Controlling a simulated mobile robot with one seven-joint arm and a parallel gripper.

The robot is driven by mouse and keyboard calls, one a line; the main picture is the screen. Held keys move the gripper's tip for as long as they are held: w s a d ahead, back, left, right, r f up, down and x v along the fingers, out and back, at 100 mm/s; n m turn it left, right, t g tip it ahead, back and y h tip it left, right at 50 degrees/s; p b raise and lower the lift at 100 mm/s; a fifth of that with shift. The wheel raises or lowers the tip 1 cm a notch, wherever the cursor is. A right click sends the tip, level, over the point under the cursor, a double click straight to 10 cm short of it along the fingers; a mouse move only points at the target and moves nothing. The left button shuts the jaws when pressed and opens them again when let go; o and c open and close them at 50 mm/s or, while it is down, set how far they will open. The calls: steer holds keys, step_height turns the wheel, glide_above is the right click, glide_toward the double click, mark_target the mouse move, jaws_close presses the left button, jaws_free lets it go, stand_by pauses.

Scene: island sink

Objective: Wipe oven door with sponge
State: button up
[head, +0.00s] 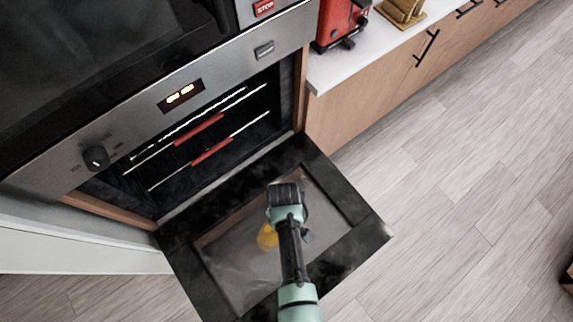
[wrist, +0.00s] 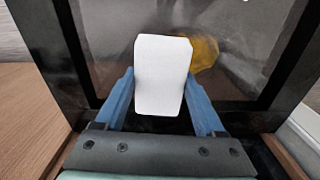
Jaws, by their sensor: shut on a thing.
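The oven door (head: 354,234) is folded down, its dark frame around a greyish, smeared glass panel. A yellow patch (head: 267,237) lies on the glass and also shows in the wrist view (wrist: 204,53). My gripper (head: 286,196) is over the glass, near its middle. In the wrist view my gripper's blue fingers (wrist: 161,80) are shut on a white block, seemingly the sponge (wrist: 162,95). In the head view the sponge is mostly hidden by my gripper. I cannot tell whether it touches the glass.
The open oven cavity (head: 190,150) has racks with red strips. A counter (head: 362,60) with a red appliance (head: 340,22) and wooden drawers (head: 385,75) stands to the right.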

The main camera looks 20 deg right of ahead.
step_height(320, 180, up, 2)
steer(key=shift+r+p, duration=0.1)
steer(key=shift+p, duration=0.55)
